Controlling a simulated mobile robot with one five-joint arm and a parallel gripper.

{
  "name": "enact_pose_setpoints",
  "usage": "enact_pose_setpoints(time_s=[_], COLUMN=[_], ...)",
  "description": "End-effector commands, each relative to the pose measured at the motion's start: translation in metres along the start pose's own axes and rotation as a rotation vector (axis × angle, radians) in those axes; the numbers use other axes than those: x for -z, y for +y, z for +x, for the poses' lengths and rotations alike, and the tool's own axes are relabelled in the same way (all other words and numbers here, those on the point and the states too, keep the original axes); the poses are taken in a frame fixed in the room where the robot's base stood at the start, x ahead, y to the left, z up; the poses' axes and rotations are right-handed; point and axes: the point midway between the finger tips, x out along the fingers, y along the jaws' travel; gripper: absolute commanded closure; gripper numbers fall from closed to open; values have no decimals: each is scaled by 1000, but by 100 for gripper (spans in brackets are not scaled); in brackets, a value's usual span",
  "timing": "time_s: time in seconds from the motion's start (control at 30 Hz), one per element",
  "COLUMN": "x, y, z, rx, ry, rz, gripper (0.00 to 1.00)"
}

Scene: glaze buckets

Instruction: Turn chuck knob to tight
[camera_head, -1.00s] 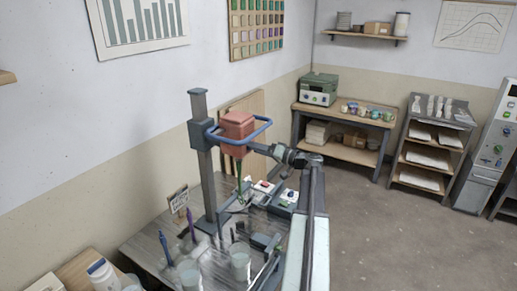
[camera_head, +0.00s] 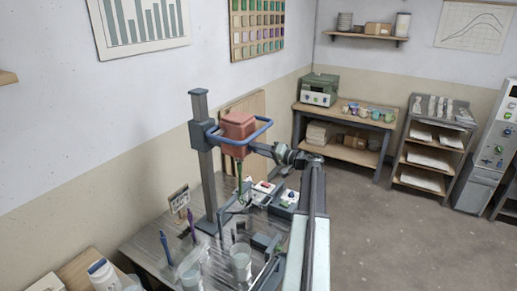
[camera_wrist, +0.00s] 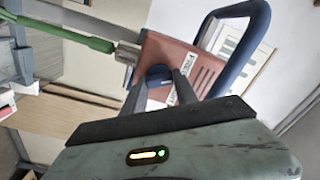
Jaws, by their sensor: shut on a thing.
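The stirrer's red motor head (camera_head: 237,126) sits on a grey post, with a blue loop handle (camera_head: 262,125) around it. In the wrist view, the red head (camera_wrist: 190,60) is close ahead, with the handle (camera_wrist: 258,38) at its right. The grey chuck (camera_wrist: 126,53) and green shaft (camera_wrist: 75,37) extend to the left. My gripper (camera_wrist: 164,76) is at the head's near face, its two fingers shut on a small dark chuck knob (camera_wrist: 158,70). The fingers hide much of the knob, and its setting cannot be read. In the head view my gripper is small beside the motor head.
The bench below holds clear buckets (camera_head: 240,262), a small sign (camera_head: 179,200) and white control boxes (camera_head: 262,191). The grey post (camera_head: 203,150) stands left of the motor head. Open floor (camera_head: 400,235) lies to the right.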

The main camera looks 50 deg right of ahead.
Motion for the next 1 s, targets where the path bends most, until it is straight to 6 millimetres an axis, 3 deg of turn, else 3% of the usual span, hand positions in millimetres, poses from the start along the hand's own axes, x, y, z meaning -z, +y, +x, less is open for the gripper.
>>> enact_pose_setpoints(time_s=[1.0], x=[-5], y=[0], z=[1], rx=[-8], ry=[-12], rz=[956], gripper=[100])
